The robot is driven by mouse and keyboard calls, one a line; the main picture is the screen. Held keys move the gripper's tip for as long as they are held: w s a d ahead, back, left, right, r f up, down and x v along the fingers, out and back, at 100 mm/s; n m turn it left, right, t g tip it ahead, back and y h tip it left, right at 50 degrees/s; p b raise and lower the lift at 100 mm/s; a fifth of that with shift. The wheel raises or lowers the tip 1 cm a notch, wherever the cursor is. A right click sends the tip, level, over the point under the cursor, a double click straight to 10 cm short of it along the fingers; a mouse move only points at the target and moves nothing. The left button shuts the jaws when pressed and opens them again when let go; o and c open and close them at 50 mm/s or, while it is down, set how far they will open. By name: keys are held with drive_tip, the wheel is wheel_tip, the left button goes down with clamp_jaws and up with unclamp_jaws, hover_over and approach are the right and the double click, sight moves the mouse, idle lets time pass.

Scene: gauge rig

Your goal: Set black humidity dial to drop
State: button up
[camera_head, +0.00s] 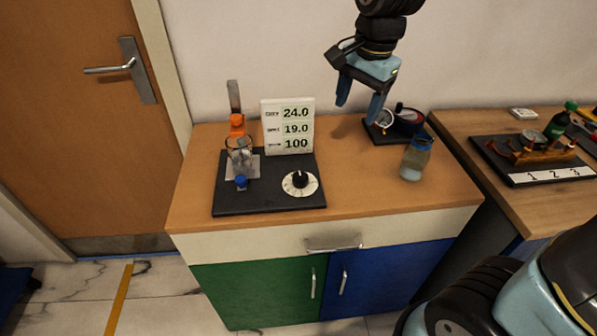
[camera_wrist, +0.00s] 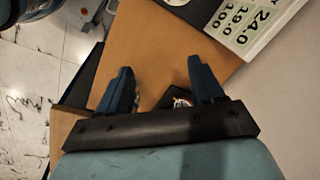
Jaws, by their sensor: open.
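The black dial (camera_head: 300,180) sits on a round white scale plate at the front right of a black rig base (camera_head: 235,202) on the wooden cabinet top. Its markings are too small to read. A white display board (camera_head: 288,127) stands behind it and reads 24.0, 19.0 and 100; part of it also shows in the wrist view (camera_wrist: 246,30). My gripper (camera_head: 360,105) is open and empty, high above the back right of the cabinet top, apart from the dial. The dial is not visible in the wrist view.
A glass vessel (camera_head: 238,155) with orange and blue caps stands on the rig's left. A blue-lidded jar (camera_head: 416,160) and a small gauge device (camera_head: 406,121) stand to the right. Another table (camera_head: 530,205) is at far right. Wood between rig and jar is clear.

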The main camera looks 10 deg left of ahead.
sight(301, 175)
drive_tip(key=a+f+m+g+h, duration=0.1)
drive_tip(key=a+f+m, duration=0.15)
drive_tip(key=a, duration=0.25)
drive_tip(key=a+f+m, duration=0.1)
drive_tip(key=a+f, duration=0.3)
drive_tip(key=a, duration=0.2)
drive_tip(key=shift+n, duration=0.25)
drive_tip(key=f, duration=1.3)
drive_tip(key=shift+s+f, duration=0.2)
drive_tip(key=shift+c, duration=0.5)
